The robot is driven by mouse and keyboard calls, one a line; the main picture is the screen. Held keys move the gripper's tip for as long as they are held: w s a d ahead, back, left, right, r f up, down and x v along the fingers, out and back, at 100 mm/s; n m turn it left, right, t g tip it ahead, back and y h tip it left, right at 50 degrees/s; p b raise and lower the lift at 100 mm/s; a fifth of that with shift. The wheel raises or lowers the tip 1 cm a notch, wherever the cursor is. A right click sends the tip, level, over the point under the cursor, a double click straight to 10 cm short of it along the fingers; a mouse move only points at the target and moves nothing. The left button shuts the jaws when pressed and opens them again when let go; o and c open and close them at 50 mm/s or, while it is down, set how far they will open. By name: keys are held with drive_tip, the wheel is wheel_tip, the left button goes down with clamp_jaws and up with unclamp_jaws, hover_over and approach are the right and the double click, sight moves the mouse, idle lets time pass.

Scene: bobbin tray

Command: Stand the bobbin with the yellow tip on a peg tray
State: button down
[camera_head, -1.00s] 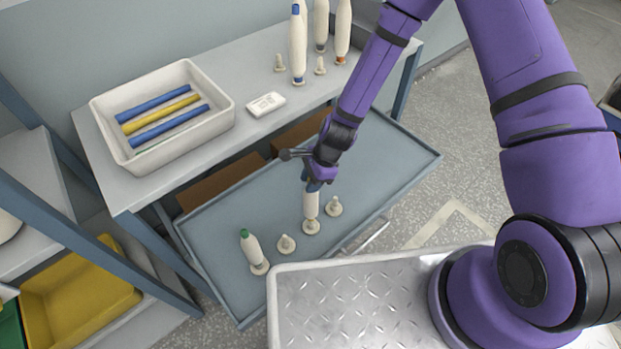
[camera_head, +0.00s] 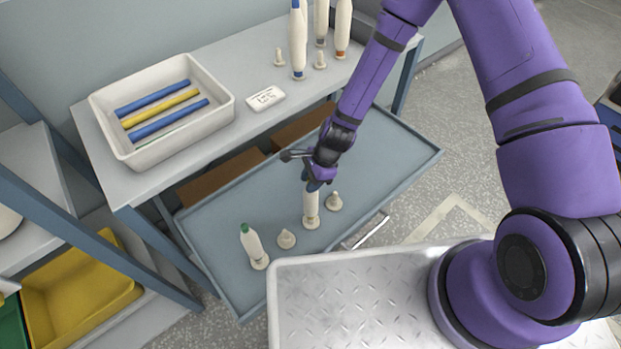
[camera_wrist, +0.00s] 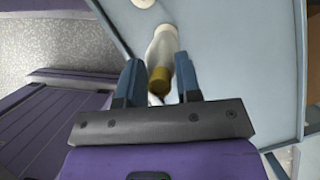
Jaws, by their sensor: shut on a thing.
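The bobbin with the yellow tip is cream-white. In the wrist view its yellow tip (camera_wrist: 159,82) lies between my two blue fingertips and its pale body (camera_wrist: 163,45) runs away from me. My gripper (camera_head: 313,184) is shut on its tip end, and my fingers hide the tip in the head view. The bobbin (camera_head: 311,204) hangs upright below my gripper, its lower end at a peg base on the blue-grey peg tray (camera_head: 250,195). I cannot tell whether it is fully seated. Bare pegs stand to its left (camera_head: 286,239) and right (camera_head: 333,201).
A green-tipped bobbin (camera_head: 253,245) stands on the tray's left peg. The upper shelf (camera_head: 237,63) holds a white bin (camera_head: 225,98) with blue and yellow rods, a small white device (camera_head: 265,97), several bobbins and bare pegs. A metal plate deck (camera_head: 350,300) lies in front.

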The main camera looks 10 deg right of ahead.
drive_tip(key=shift+f, duration=0.15)
drive_tip(key=c, duration=0.7)
unclamp_jaws()
drive_tip(key=shift+c, duration=0.2)
drive_tip(key=v, duration=1)
drive_tip(key=shift+r, duration=0.35)
drive_tip(key=shift+d, duration=0.15)
